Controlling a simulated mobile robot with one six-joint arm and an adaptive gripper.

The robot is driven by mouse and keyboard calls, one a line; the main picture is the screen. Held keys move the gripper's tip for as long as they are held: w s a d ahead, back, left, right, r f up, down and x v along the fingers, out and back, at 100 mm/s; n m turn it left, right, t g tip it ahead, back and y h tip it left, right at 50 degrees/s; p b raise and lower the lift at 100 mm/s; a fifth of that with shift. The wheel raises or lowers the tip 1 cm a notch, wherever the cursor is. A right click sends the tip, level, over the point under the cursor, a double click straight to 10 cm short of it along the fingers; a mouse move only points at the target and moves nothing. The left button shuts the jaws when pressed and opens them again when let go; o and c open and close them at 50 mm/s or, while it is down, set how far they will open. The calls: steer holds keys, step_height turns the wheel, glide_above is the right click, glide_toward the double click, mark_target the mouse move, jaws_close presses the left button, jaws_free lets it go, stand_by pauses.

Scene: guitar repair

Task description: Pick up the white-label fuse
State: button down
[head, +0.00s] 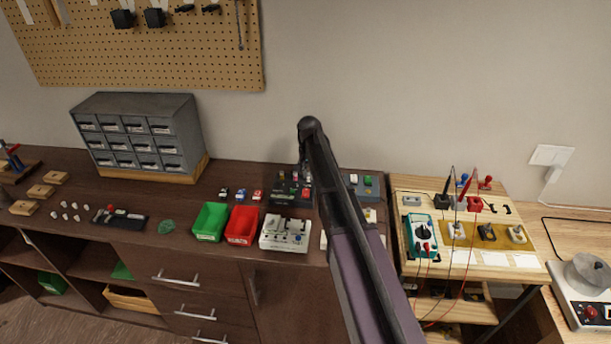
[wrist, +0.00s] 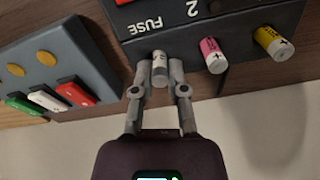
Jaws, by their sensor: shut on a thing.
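In the wrist view, the white-label fuse (wrist: 159,70) is between the two fingertips of my gripper (wrist: 158,82), which is shut on it. The fuse is at the edge of a dark box (wrist: 170,25) marked "FUSE" and "2". I cannot tell whether the fuse touches the box. A pink-label fuse (wrist: 212,54) and a yellow-label fuse (wrist: 272,42) stand to its right along the same box. In the head view, my arm hangs over the dark box (head: 277,197), and the held fuse cannot be made out.
A grey box (wrist: 50,65) with orange knobs and green, white and red switches is close left of my gripper in the wrist view. In the head view, a white device (head: 285,235), a red bin (head: 242,226) and a green bin (head: 209,223) stand in front. The wall is close behind.

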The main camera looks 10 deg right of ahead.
steer(key=shift+r, duration=0.2)
step_height(320, 180, up, 4)
steer(key=p, duration=0.3)
steer(key=shift+f+p, duration=0.25)
steer(key=shift+p, duration=0.1)
steer(key=s+r+p, duration=0.1)
steer(key=s, duration=1.5)
steer(key=shift+a+r, duration=0.1)
steer(key=shift+r+p, duration=1.95)
steer(key=shift+p, duration=0.1)
steer(key=shift+s, duration=0.15)
